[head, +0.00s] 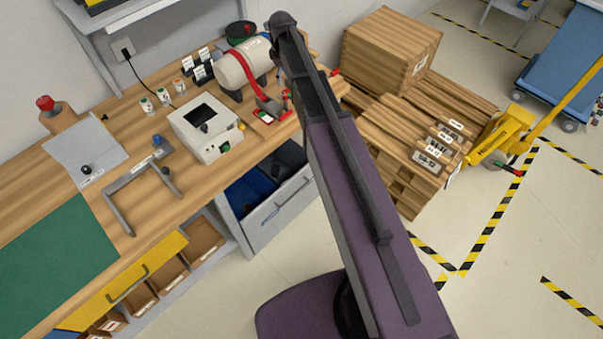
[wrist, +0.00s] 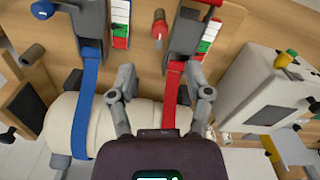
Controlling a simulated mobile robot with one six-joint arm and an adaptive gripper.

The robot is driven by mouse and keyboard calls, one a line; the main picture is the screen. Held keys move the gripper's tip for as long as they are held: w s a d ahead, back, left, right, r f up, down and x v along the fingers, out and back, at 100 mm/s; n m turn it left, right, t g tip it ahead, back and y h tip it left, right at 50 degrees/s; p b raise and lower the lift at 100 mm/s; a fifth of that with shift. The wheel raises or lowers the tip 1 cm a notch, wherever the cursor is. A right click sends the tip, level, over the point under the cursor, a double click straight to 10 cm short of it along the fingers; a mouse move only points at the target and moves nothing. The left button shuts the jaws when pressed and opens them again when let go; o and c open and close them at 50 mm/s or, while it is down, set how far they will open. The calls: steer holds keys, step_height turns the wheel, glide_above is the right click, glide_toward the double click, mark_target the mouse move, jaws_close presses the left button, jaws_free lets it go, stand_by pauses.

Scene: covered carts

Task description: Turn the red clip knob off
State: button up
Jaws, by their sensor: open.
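The red clip knob (wrist: 160,28) appears to be the small red knob with a grey tip, at the top middle of the wrist view, left of the grey red-strap clip (wrist: 186,35). That clip has a red, white and green scale (wrist: 208,38) on its right. A red strap (wrist: 172,90) runs from it over a cream cylinder (wrist: 65,115). My gripper (wrist: 160,84) is open and empty, its fingers apart on either side of the red strap in the picture, below the knob. In the head view the red strap (head: 246,72) shows, while my arm hides the gripper.
A blue strap (wrist: 87,80) with a similar clip (wrist: 92,25) and blue knob (wrist: 42,9) lies to the left. A white box device (wrist: 262,90) with knobs stands right. In the head view, a wooden crate (head: 388,55) and pallets (head: 400,140) stand right of the bench.

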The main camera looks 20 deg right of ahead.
steer(key=shift+r+p, duration=2.7)
steer(key=shift+r, duration=0.35)
steer(key=s+f+m+b, duration=0.4)
steer(key=s, duration=0.6)
steer(key=s+f+m+b, duration=0.4)
steer(key=s+f+b, duration=0.1)
steer(key=s, duration=0.5)
steer(key=s+f+b, duration=0.2)
steer(key=f+b, duration=0.9)
steer(key=s+a+f+m+b, duration=0.1)
steer(key=s+f+b, duration=0.1)
steer(key=f+b, duration=0.9)
steer(key=shift+s, duration=0.35)
steer(key=shift+f, duration=0.15)
step_height(320, 180, up, 10)
steer(key=s+p, duration=0.1)
steer(key=p, duration=0.9)
steer(key=shift+s+r, duration=0.2)
